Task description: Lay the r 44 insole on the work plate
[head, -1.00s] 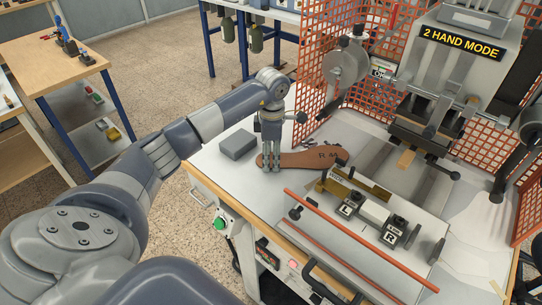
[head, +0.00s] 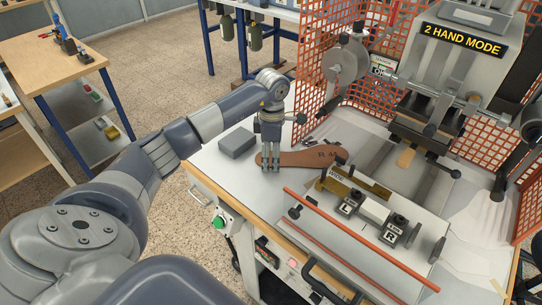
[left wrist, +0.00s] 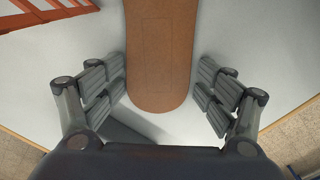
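The brown insole (head: 305,158), with a dark marking that starts with R, lies on the light table top (head: 235,178) left of the press. My left gripper (head: 270,166) points down at the insole's left end. In the left wrist view the gripper (left wrist: 162,75) is open, with one finger on each side of the insole (left wrist: 160,35) and a gap on both sides. The insole's far end is cut off there. A grey plate (head: 398,188) below the press head may be the work plate; I cannot tell for certain. My right gripper is not in view.
A grey block (head: 237,142) stands left of the insole. A brass-coloured bar (head: 340,190) and blocks marked L (head: 347,206) and R (head: 391,234) are in front of the press. An orange rod (head: 350,233) runs along the front. An orange mesh guard (head: 313,75) stands behind.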

